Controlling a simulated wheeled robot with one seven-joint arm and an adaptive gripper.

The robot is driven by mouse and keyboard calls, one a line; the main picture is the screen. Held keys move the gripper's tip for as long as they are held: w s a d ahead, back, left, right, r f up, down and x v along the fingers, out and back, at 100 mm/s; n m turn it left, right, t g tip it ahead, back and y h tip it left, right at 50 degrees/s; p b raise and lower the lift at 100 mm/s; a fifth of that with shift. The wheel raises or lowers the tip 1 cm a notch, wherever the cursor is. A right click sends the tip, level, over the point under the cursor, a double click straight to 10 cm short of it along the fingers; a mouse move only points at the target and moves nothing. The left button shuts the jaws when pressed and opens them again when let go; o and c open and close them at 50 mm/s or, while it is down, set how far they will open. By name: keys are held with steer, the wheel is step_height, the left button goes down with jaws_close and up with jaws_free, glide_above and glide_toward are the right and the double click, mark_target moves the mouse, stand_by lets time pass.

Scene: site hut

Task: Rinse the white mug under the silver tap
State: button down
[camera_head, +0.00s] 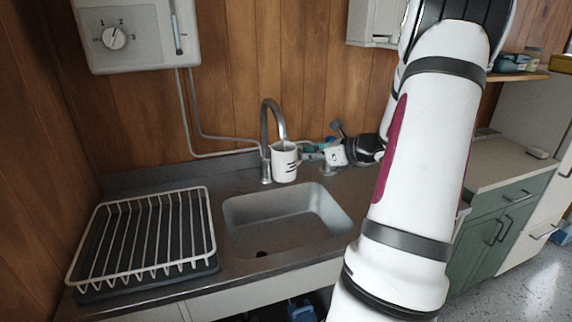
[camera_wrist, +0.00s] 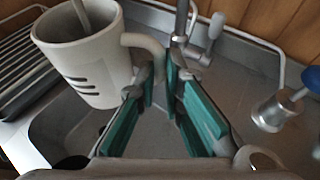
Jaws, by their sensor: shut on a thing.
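The white mug (camera_head: 285,166), with dark stripes on its side, is held up above the back of the sink, roughly upright. My gripper (camera_head: 308,153) comes from the right and is shut on the mug's handle. In the wrist view the mug (camera_wrist: 88,62) is at upper left, its handle between the teal-padded fingers of my gripper (camera_wrist: 160,72). The silver tap (camera_head: 266,130) arches over the mug, its spout end at the mug's mouth. A grey, tube-like part shows inside the mug in the wrist view. I cannot tell whether water runs.
The sink basin (camera_head: 275,226) lies below, empty, with a dark drain. A white dish rack (camera_head: 205,222) stands on the counter at left. A water heater (camera_head: 135,35) hangs above. A silver-topped dispenser with a blue part (camera_wrist: 275,108) stands right of the gripper.

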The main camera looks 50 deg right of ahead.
steer(key=s+a+p, duration=0.2)
steer(key=s+a, duration=0.1)
steer(key=s, duration=0.4)
steer(key=shift+s, duration=0.25)
stand_by(0.6)
stand_by(1.2)
steer(key=s+a+r+p, duration=0.1)
steer(key=s+r+p, duration=0.2)
steer(key=s+r, duration=0.1)
steer(key=shift+s+a+p, duration=0.3)
steer(key=shift+a, duration=0.1)
stand_by(0.9)
